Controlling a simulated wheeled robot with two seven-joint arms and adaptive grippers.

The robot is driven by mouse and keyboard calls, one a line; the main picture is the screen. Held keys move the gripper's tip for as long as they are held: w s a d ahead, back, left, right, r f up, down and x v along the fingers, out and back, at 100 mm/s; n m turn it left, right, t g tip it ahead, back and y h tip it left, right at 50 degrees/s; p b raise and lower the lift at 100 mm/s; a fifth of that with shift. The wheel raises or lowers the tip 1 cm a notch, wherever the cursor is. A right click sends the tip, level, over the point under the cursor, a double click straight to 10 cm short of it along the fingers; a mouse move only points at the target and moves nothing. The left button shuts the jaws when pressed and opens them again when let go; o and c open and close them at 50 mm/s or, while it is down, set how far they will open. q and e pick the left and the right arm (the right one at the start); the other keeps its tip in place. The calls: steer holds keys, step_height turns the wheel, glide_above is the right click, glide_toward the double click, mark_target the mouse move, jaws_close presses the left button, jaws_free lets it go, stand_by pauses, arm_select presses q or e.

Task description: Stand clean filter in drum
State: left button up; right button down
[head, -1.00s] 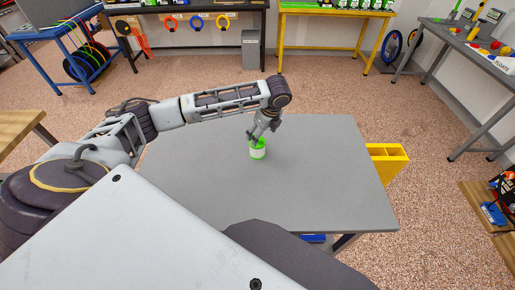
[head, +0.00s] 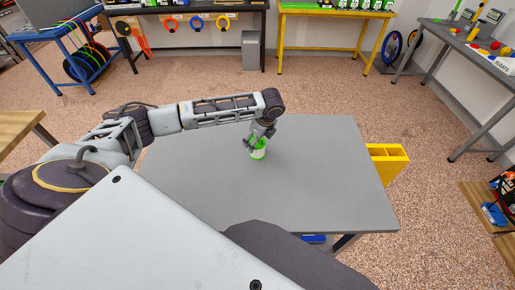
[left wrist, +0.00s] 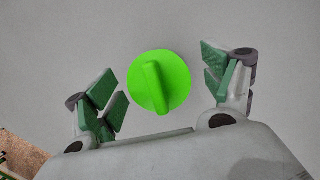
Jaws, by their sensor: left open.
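A small white cylinder with bright green ends (head: 259,154), which looks like the filter, stands upright on the grey table. My left gripper (head: 254,143) is just above it, pointing down. In the left wrist view its round green top with a raised bar (left wrist: 160,82) lies between the two green-padded fingers of my left gripper (left wrist: 165,85). The fingers are open, with a gap on both sides of the top. In the head view the fingers partly cover the cylinder. I see nothing that is clearly a drum. My right gripper is not in view.
The rest of the grey table (head: 320,190) is bare. A yellow open box with compartments (head: 388,152) is beyond its right edge. Workbenches stand along the back, including a yellow one (head: 335,12), and a grey bench (head: 470,50) is at right.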

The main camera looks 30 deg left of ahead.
arm_select(q)
steer(key=shift+x, duration=1.6)
steer(key=shift+s, duration=0.15)
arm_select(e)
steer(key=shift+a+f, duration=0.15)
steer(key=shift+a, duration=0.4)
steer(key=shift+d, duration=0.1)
